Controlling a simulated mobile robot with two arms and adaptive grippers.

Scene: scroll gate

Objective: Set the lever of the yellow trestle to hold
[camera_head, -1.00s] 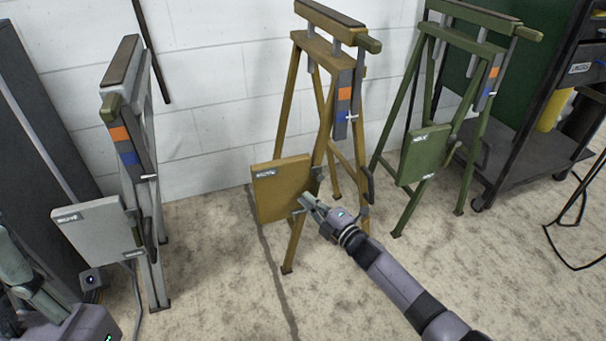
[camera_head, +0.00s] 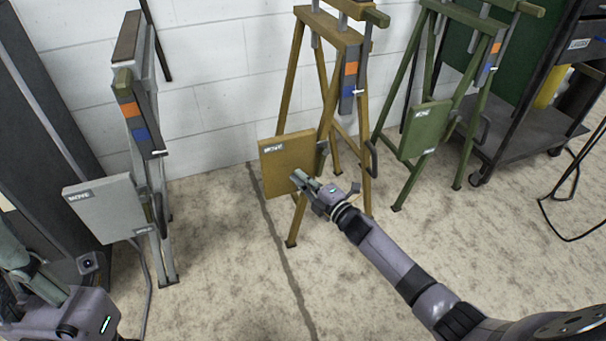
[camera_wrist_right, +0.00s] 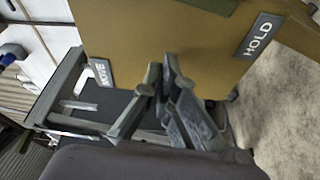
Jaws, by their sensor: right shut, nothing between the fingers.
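The yellow trestle (camera_head: 327,115) stands mid-picture against the wall. A yellow board (camera_head: 285,160) hangs low on its front, with a MOVE label at its top left. In the right wrist view this board (camera_wrist_right: 160,35) shows HOLD and MOVE labels. A dark lever-like bar (camera_head: 322,158) is at the board's right edge; its setting is unclear. My right gripper (camera_head: 298,177) is shut and empty at the board's lower right; I cannot tell whether it touches. Its fingertips also show in the wrist view (camera_wrist_right: 160,75). My left gripper (camera_head: 22,262) is partly cut off at lower left.
A grey trestle (camera_head: 150,130) stands left and a green trestle (camera_head: 470,105) right, each with a similar board. A dark cart (camera_head: 530,125) is far right, with a black cable on the floor. The floor in front of the yellow trestle is mostly clear.

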